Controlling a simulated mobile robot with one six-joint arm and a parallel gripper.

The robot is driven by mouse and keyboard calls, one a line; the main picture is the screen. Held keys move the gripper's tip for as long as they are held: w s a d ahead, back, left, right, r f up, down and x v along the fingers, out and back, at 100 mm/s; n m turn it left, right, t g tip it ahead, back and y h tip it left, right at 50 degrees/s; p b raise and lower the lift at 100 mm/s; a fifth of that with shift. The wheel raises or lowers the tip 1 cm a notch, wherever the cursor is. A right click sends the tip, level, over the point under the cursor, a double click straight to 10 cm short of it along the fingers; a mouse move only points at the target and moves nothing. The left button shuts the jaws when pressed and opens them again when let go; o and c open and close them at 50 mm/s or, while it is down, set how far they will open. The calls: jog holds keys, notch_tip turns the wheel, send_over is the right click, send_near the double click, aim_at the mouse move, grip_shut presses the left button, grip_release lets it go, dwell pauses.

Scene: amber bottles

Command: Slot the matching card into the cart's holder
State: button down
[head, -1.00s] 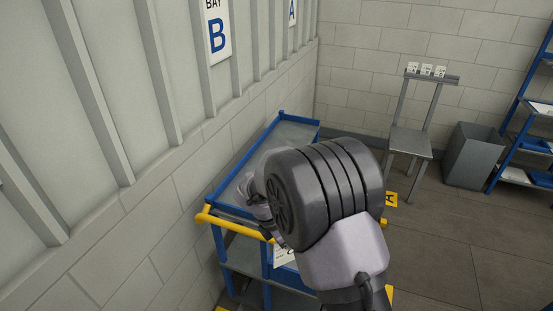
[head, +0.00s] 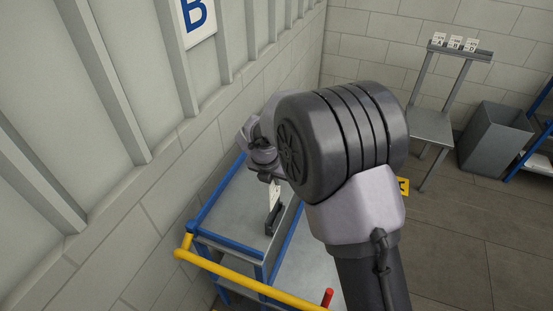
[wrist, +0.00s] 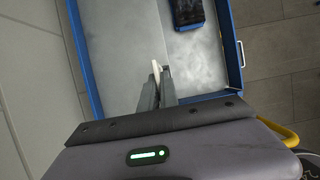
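The cart (head: 224,243) has a grey tray with a blue rim and a yellow handle (head: 250,287). A small dark holder (head: 273,219) is on the tray. In the wrist view a dark block, likely the holder (wrist: 188,10), is at the top edge, ahead and right of the fingers. My gripper (wrist: 157,88) is shut on a white card (wrist: 156,71), seen nearly edge-on. In the head view the card (head: 275,193) hangs below my gripper (head: 270,177), just above or behind the holder; the gap is unclear. My arm hides part of the cart, and the card's marking is unreadable.
A wall sign with B (head: 195,18) hangs at upper left. A grey stand (head: 432,122) at the back bears several small white cards (head: 455,43). A grey bin (head: 495,138) and blue shelving (head: 535,150) are at right. Open floor (head: 450,240) lies right of my arm.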

aim_at(275, 201)
jog(key=shift+s+f+b, duration=0.3)
jog(key=shift+s+b, duration=0.25)
jog(key=shift+s+f+b, duration=0.3)
jog(key=shift+s+b, duration=0.2)
jog(key=shift+b, duration=0.05)
jog(key=f+b, duration=0.3)
jog(key=b, duration=0.1)
jog(key=f+b, duration=0.4)
jog(key=shift+s+d+f, duration=0.15)
jog(key=shift+d+f, duration=0.05)
jog(key=shift+w+a+f, duration=0.15)
jog(key=shift+w+a, duration=0.05)
jog(key=shift+w, duration=0.2)
jog(key=shift+s, duration=0.1)
jog(key=shift+r, duration=0.2)
